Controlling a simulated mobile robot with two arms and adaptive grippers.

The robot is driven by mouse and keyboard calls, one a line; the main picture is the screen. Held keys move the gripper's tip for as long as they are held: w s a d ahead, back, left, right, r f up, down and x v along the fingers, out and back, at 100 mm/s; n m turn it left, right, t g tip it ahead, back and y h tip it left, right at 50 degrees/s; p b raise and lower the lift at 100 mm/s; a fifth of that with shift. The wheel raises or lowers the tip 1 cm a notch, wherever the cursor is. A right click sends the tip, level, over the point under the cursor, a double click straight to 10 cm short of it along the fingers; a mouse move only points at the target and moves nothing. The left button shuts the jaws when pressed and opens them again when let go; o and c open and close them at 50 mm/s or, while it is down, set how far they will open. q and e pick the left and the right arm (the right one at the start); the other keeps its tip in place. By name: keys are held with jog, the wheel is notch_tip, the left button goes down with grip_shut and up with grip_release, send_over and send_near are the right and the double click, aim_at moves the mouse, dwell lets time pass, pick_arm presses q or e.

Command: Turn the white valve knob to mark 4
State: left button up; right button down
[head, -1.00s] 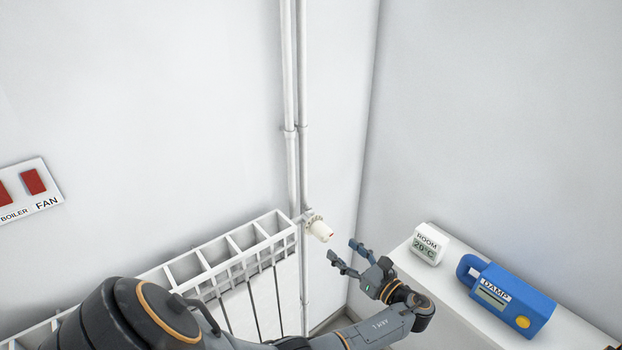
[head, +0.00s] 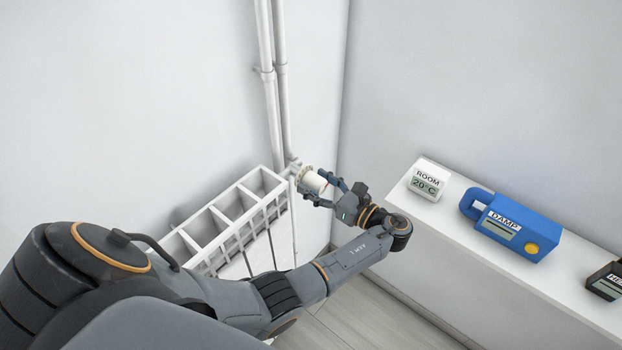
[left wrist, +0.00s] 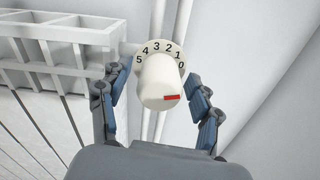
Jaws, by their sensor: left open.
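The white valve knob (head: 314,181) sits at the top corner of the white radiator, by the pipes. In the left wrist view the knob (left wrist: 158,84) faces me, with a collar behind it marked 5 to 0 from left to right. A red mark on the knob points to the right, below the 0 and away from the 4. My left gripper (head: 318,186) is open, with one finger on each side of the knob. In the left wrist view a gap shows between the knob and each finger. My right gripper is not in view.
The white radiator (head: 222,222) lies left of the knob, and vertical pipes (head: 272,90) rise behind it. A white shelf (head: 470,258) at right carries a ROOM 20°C display (head: 428,180), a blue DAMP meter (head: 513,227) and a dark device (head: 606,281).

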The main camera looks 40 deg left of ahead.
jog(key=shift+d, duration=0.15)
pick_arm(q)
jog(key=shift+d, duration=0.1)
jog(key=c, duration=1.2)
jog(key=shift+o, duration=0.2)
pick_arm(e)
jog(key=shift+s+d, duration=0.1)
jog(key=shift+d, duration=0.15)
